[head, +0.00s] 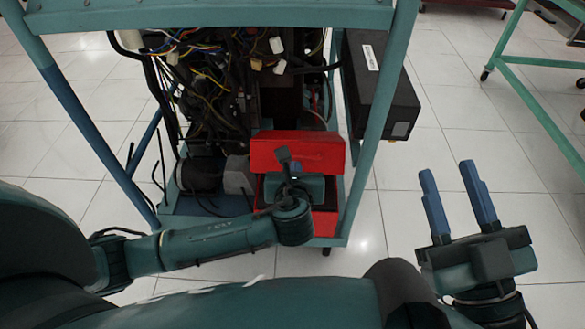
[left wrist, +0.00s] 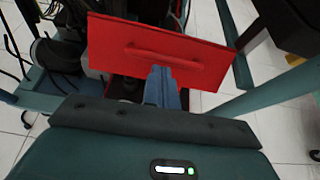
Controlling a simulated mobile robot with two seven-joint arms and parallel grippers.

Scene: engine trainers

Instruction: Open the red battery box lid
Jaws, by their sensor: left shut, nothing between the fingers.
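The red battery box (head: 325,222) stands on the low shelf of the teal engine stand. Its red lid (head: 298,146) is tilted up, with its broad face towards me. In the left wrist view the lid (left wrist: 205,62) fills the upper middle, with a red bar handle across its face. My left gripper (head: 293,172) is in front of the lid and over the box. Its blue fingers (left wrist: 160,72) are shut and empty, overlapping the lid's lower part below the handle; contact cannot be told. They hide part of the box opening. My right gripper (head: 448,170) is open and empty, away to the right.
The stand's teal frame (head: 376,120) has posts on both sides of the box. Wires and engine parts (head: 215,85) crowd behind and left of it. A black box (head: 380,85) hangs at the right post. White tiled floor (head: 440,130) is clear to the right.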

